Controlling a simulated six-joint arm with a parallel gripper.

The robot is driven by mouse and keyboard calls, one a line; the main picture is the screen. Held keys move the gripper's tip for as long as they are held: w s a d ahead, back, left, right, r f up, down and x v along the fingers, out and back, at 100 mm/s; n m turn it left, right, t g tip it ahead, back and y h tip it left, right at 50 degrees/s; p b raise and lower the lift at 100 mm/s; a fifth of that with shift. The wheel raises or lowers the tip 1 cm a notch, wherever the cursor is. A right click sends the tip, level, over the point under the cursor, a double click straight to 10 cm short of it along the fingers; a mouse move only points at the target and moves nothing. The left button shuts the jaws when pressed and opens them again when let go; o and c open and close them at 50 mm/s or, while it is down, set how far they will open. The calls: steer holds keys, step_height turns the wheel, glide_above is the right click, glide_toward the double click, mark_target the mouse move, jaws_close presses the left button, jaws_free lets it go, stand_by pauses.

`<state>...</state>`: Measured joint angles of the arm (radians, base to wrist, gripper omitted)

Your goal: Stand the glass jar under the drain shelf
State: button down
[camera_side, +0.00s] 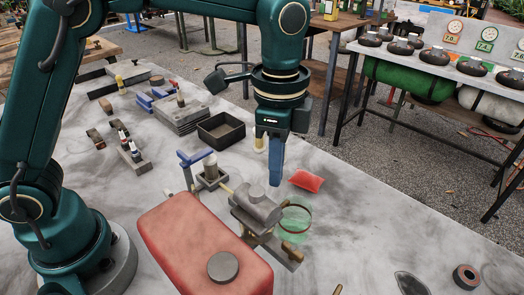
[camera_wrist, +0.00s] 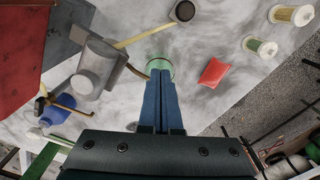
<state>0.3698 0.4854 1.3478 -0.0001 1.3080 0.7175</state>
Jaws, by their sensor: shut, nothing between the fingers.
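The green glass jar (camera_side: 294,224) with a brown rim stands on the stone-look bench, right of the grey metal pump body (camera_side: 257,206). In the wrist view the jar (camera_wrist: 160,66) shows just past my fingertips, partly covered by them. A narrow ledge (camera_side: 285,253) sticks out low beside the pump body, near the jar; I cannot tell for sure that it is the drain shelf. My gripper (camera_side: 276,182) points down above and slightly left of the jar, its fingers shut and empty. The fingers (camera_wrist: 161,78) also show closed together in the wrist view.
A large red tank (camera_side: 190,240) stands left of the pump body. A red pouch (camera_side: 306,180) lies behind the jar. A dark open tray (camera_side: 221,130) and a blue clamp (camera_side: 196,158) are farther back. The bench right of the jar is mostly clear.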

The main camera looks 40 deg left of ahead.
steer(key=c, duration=1.2)
jaws_free()
steer(key=shift+o, duration=1.1)
steer(key=shift+r, duration=0.25)
step_height(320, 180, up, 4)
steer(key=n, duration=0.9)
glide_above(288, 198)
steer(key=shift+f, duration=3.95)
steer(key=shift+f, duration=0.1)
steer(key=shift+f, duration=2.45)
